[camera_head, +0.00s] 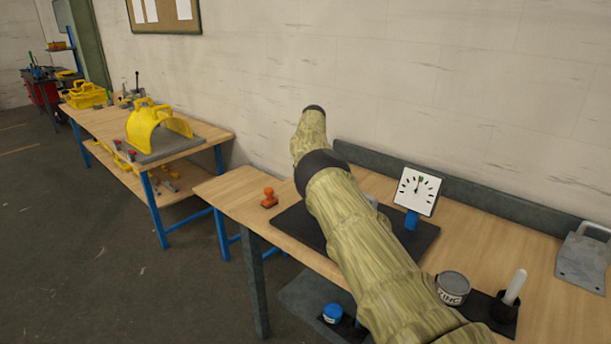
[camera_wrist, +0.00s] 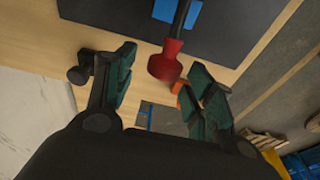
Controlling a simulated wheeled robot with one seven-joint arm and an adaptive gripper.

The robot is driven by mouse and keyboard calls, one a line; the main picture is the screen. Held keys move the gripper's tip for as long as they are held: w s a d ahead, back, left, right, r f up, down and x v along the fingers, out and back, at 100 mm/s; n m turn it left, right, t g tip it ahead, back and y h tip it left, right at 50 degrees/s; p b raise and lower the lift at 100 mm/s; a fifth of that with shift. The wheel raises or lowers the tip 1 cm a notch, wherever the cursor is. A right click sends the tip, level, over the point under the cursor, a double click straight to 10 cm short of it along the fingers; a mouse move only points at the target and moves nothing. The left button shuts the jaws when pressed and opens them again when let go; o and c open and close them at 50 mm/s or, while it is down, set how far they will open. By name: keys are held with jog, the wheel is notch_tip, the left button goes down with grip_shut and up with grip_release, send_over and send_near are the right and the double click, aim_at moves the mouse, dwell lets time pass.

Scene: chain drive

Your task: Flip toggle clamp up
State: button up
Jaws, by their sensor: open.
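In the wrist view, a red grip (camera_wrist: 164,64) on a dark shaft, which looks like the toggle clamp's handle, points towards the camera. Its base is out of frame at the top, near a blue part (camera_wrist: 187,12) on a dark mat (camera_wrist: 115,12). My gripper (camera_wrist: 161,67) is open, with one green-padded finger on each side of the red grip in the picture. I see no clear contact, and the depth between them is hard to judge. In the head view, my arm hides the gripper and the clamp.
An orange knobbed piece (camera_head: 269,198) stands on the wooden bench (camera_head: 228,190) left of my arm. A dial gauge (camera_head: 416,190) stands on the dark mat (camera_head: 424,236) right of it. A zinc tin (camera_head: 453,288) and a white-topped holder (camera_head: 515,287) are nearer. A wall is behind.

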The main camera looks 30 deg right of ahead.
notch_tip(320, 180, up, 10)
jog(key=s, duration=0.1)
jog(key=shift+s+d+f, duration=0.15)
jog(key=shift+s+d, duration=0.05)
jog(key=shift+d, duration=0.05)
jog(key=shift+f, duration=0.1)
dwell(0.3)
